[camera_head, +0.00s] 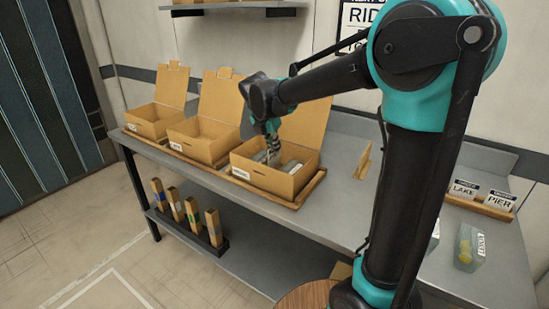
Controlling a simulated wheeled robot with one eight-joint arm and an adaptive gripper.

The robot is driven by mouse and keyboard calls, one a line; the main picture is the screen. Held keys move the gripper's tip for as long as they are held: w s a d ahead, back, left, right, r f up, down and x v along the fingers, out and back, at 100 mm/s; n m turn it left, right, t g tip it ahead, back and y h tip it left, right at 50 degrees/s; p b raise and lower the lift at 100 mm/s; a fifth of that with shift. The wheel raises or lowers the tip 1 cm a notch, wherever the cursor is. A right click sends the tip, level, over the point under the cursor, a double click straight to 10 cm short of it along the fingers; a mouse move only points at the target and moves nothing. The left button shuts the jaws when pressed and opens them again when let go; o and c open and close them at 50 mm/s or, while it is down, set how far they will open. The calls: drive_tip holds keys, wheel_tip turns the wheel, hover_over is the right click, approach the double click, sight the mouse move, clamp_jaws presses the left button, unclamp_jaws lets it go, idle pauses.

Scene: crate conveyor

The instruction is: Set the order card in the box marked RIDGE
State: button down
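Three open cardboard boxes stand in a row on the bench: a left box (143,126), a middle box (192,146) and a right box (262,178). Each has a raised lid and a small white front label, too small to read. My gripper (273,156) points down into the right box, among grey items (291,166) there. I cannot tell whether its fingers are open or hold anything. A wall sign (362,14) shows "RID", the rest hidden by my arm. I cannot pick out the order card with certainty; a small tan upright piece (363,161) stands right of the boxes.
White cards reading LAKE (463,188) and PIER (499,200) stand in a wooden holder at the right. A labelled clear pack (469,248) lies nearer. Several wooden blocks (192,215) stand on the lower shelf. My arm hides part of the bench.

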sight(274, 157)
drive_tip(key=shift+f, duration=2)
drive_tip(key=shift+f, duration=0.15)
drive_tip(key=c, duration=1.7)
unclamp_jaws()
drive_tip(key=v, duration=1.2)
drive_tip(key=shift+s, duration=0.1)
